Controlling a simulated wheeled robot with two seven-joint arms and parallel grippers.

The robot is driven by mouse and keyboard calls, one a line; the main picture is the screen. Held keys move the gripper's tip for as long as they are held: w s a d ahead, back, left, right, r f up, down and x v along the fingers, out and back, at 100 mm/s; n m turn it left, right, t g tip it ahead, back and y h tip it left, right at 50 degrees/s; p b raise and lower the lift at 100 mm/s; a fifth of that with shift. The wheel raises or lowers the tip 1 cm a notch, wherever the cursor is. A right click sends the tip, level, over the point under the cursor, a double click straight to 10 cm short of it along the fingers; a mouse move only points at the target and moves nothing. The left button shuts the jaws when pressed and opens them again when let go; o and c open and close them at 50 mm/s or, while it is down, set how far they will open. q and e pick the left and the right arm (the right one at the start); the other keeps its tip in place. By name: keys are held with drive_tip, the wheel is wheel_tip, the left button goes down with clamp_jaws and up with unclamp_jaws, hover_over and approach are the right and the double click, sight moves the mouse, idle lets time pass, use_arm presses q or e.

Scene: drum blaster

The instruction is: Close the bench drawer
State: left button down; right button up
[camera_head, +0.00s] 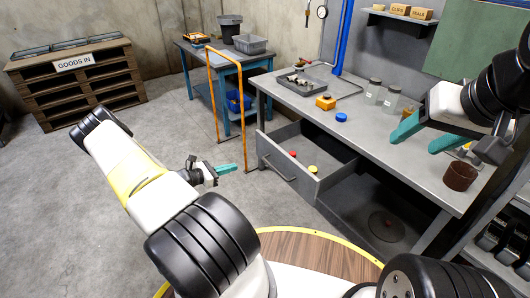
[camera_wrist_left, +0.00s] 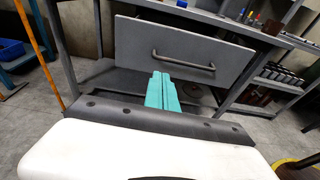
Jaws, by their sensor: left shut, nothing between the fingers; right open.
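The bench drawer (camera_head: 304,176) stands open, pulled out from under the grey bench (camera_head: 345,140). A red item (camera_head: 293,154) and a yellow item (camera_head: 313,169) lie inside it. Its front panel and dark bar handle (camera_wrist_left: 184,63) face my left wrist camera. My left gripper (camera_head: 227,168) has teal fingers that are shut and empty. It is left of the drawer front, apart from it in the head view. In the left wrist view its fingers (camera_wrist_left: 160,90) point towards the drawer front, just below and left of the handle. My right gripper (camera_head: 422,135) is open above the bench's right part.
An orange rail (camera_head: 213,100) stands left of the bench.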

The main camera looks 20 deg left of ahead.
sight(264, 159)
use_arm(q)
drive_tip(key=x, duration=1.4)
drive_tip(key=shift+f, duration=0.15)
drive_tip(key=shift+a, duration=0.1)
